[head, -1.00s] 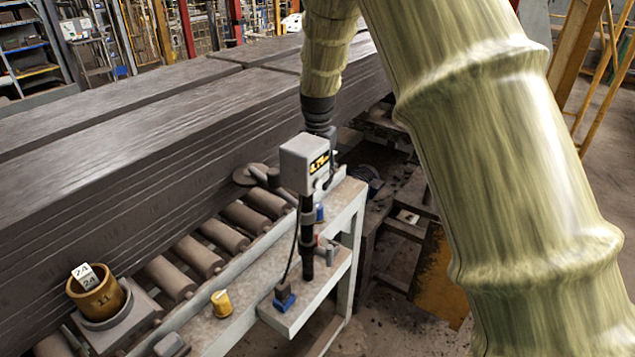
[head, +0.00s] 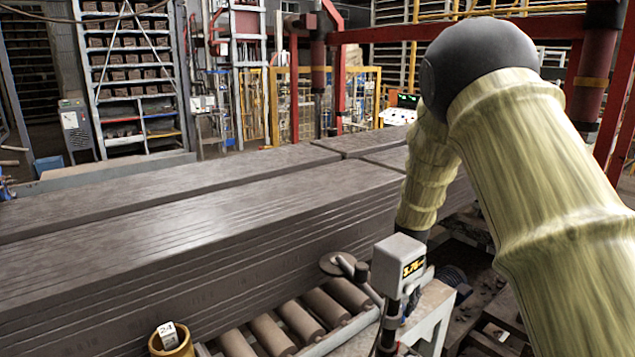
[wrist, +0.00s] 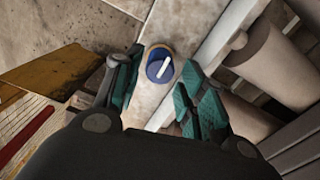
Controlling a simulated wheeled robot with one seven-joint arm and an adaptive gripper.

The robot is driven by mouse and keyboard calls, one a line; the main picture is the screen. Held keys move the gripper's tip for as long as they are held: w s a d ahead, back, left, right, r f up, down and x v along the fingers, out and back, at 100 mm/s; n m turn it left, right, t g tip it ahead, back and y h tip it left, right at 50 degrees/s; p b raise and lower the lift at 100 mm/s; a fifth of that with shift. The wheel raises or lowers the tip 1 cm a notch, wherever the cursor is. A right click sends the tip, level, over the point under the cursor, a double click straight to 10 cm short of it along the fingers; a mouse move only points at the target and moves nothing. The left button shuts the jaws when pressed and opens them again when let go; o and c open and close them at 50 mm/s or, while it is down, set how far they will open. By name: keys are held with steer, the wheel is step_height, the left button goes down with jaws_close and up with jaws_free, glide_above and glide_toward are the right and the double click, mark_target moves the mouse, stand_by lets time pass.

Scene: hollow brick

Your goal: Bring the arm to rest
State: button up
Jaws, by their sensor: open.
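My arm (head: 540,150) comes down the right side of the head view, pale yellow-green with a dark grey elbow joint. Its farther link (head: 428,170) drops behind a grey gauge box. My gripper is hidden there in the head view. In the wrist view my gripper (wrist: 160,62) is open, its two teal-padded fingers apart with nothing held between them. A blue round cap with a white bar (wrist: 160,68) shows in the gap between the fingers, on a pale rail below. I cannot tell how far it is from the fingertips.
The gauge box (head: 398,265) on its post stands close beside my arm. Long grey clay slabs (head: 200,210) fill the left and middle. Rollers (head: 300,322) run along the front. A yellow-brown cup (head: 172,345) with a tag is at the bottom edge. Red posts stand behind.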

mark_target(401, 307)
steer(key=shift+f, duration=1.95)
steer(key=shift+r, duration=0.1)
step_height(401, 307, up, 12)
steer(key=f, duration=0.1)
step_height(401, 307, down, 11)
steer(key=shift+f, duration=0.2)
steer(key=n, duration=0.3)
steer(key=shift+r+n, duration=0.15)
steer(key=shift+n, duration=0.15)
steer(key=n, duration=1.2)
steer(key=shift+n+p, duration=0.35)
steer(key=shift+n, duration=1.85)
